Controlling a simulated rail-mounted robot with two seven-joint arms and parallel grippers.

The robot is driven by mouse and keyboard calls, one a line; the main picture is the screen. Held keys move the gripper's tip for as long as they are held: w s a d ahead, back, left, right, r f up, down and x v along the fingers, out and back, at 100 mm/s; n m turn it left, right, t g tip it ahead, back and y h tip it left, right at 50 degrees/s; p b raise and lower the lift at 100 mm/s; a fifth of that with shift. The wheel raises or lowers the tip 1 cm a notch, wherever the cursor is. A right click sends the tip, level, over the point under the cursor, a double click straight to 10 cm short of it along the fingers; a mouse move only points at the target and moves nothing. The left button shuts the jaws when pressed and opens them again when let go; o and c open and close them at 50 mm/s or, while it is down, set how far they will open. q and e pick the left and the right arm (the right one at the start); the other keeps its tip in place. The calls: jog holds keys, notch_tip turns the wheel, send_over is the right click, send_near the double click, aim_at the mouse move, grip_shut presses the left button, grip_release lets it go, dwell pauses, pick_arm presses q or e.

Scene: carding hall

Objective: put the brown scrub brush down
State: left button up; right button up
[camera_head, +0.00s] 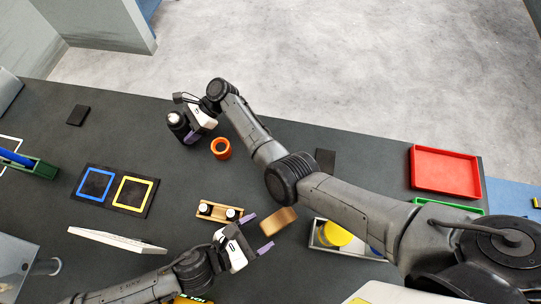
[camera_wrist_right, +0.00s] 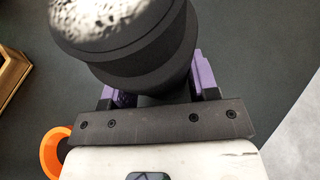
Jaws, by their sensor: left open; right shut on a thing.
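The brown scrub brush (camera_head: 278,220) appears as a tan-brown block on the dark table, tilted in the head view; its bristles cannot be made out. My left gripper (camera_head: 257,234) is open, its purple fingers pointing toward the brush, which lies just beyond the fingertips and outside them. My right gripper (camera_head: 188,134) is shut on a black round object (camera_head: 177,121) with a pale speckled top. That object fills the top of the right wrist view (camera_wrist_right: 125,50), between the purple fingers.
An orange ring-shaped cup (camera_head: 221,148) stands beside my right gripper. A wooden holder (camera_head: 212,217) with two black-and-white items lies left of the brush. A grey bin (camera_head: 315,240) with a yellow item stands right of it. A mat (camera_head: 112,207) has blue and yellow squares. A red tray (camera_head: 444,191) is far right.

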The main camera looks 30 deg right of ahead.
pick_arm(q)
jog(key=shift+v, duration=3.05)
jog(key=shift+o, duration=0.4)
jog(key=shift+d, duration=0.1)
